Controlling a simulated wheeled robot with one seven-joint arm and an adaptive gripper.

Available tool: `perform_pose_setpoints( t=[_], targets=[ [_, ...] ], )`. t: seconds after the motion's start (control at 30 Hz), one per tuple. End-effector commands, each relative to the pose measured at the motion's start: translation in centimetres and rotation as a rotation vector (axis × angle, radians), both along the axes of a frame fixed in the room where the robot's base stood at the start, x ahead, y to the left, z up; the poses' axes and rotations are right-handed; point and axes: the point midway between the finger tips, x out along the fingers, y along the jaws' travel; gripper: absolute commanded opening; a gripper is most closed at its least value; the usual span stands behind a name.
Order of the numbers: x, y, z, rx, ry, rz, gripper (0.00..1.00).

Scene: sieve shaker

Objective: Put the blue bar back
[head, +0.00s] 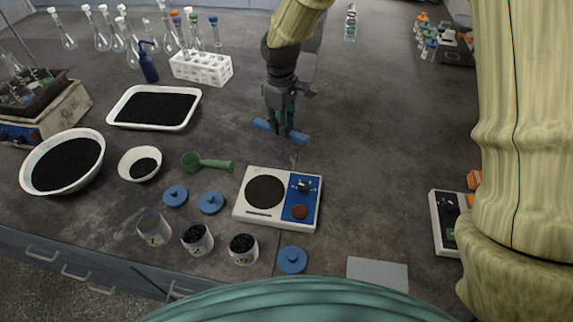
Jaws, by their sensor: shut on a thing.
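The blue bar (263,125) lies roughly level across my gripper, sticking out on both sides of the fingers. My gripper (283,126) points down and is shut on the bar near its middle. The fingers hide the bar's middle. The bar is at or just above the grey worktop, behind the white device; I cannot tell whether it touches the surface.
A white device (250,219) with a dark round plate and blue panel stands in front. A green scoop (216,164), a white tray of black grains (197,108), bowls, cups and blue lids stand left. A white rack (203,69) is behind left.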

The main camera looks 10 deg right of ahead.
Motion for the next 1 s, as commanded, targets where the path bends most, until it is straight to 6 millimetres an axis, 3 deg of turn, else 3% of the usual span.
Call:
perform_pose_setpoints(
  t=[0.37,0.53,0.8,1.0],
  targets=[
    [-0.4,-1.4,-2.0,-0.001,-0.002,0.283,0.00],
    [-0.5,-1.5,-3.1,-0.002,0.001,0.306,0.00],
    [-0.5,-1.4,-6.9,-0.002,0.001,0.305,0.00],
    [-0.5,-1.5,-8.0,-0.002,-0.001,0.303,0.00]
  ],
)
